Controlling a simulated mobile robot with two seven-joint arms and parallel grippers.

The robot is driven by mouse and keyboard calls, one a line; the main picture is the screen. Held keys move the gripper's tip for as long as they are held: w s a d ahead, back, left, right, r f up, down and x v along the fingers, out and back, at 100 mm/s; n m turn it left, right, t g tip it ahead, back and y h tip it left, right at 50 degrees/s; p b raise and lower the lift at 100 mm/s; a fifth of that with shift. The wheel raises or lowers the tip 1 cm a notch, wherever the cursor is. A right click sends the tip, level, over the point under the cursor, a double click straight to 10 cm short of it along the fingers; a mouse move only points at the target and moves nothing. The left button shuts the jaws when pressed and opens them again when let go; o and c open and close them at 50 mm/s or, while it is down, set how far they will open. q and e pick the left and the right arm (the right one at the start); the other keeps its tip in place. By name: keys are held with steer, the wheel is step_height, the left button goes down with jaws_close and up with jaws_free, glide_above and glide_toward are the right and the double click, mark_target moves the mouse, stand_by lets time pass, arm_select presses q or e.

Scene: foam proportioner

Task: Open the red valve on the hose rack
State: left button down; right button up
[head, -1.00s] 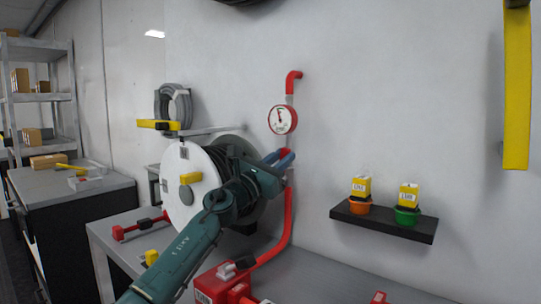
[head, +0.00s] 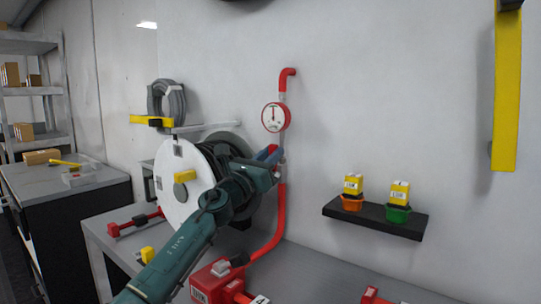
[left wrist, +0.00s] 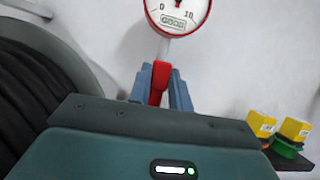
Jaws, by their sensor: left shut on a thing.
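The red valve handle (left wrist: 159,82) sits between the two blue fingers of my left gripper (left wrist: 160,88) in the left wrist view. The fingers are shut on it. In the head view my left gripper (head: 270,157) is at the red pipe (head: 281,205), below the round red-rimmed gauge (head: 276,117). The gauge also shows above the fingers in the left wrist view (left wrist: 174,12), with its needle near the top of the dial. The valve body is mostly hidden by the gripper. My right gripper is not in view.
A white hose reel (head: 180,200) stands close to my left arm. A black wall shelf (head: 375,221) with orange and green cups is to the right. A red box (head: 214,281) sits on the grey bench (head: 300,262) below. The wall between gauge and shelf is clear.

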arm_select(q)
steer(key=c, duration=1.3)
jaws_free()
steer(key=shift+a, duration=0.1)
steer(key=p+v, duration=0.2)
steer(key=v, duration=1.1)
steer(key=shift+p, duration=0.3)
